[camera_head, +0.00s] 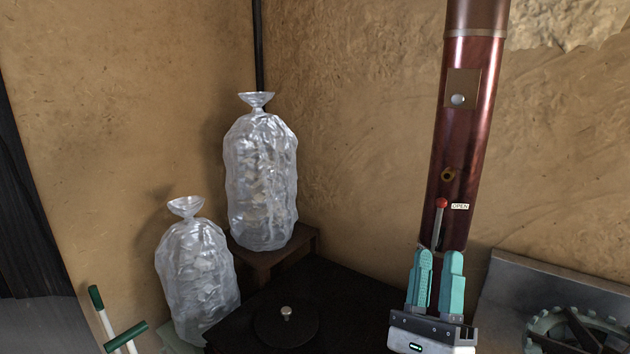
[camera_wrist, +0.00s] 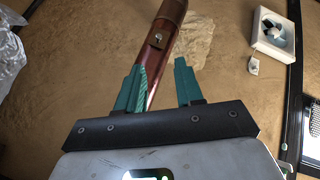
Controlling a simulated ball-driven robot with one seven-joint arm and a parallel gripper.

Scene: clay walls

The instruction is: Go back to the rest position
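My gripper (camera_head: 438,254) is upright at the lower right of the head view, fingers pointing up. In the wrist view my gripper (camera_wrist: 158,68) has its two teal fingers apart with nothing between them, so it is open and empty. It is in front of the lower end of a dark red pipe (camera_head: 460,130), which also shows beyond the fingers in the wrist view (camera_wrist: 164,48). A lever with a red knob (camera_head: 441,203) rises just above the fingertips in the head view, beside an "OPEN" label (camera_head: 459,206). Whether the fingers touch the lever, I cannot tell.
Two clear plastic bags stand at left, one on a wooden stand (camera_head: 270,262). A black surface with a knobbed lid (camera_head: 286,314) lies in front. A metal panel with a toothed ring (camera_head: 575,325) is at lower right. Green-ended handles (camera_head: 96,297) show at lower left.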

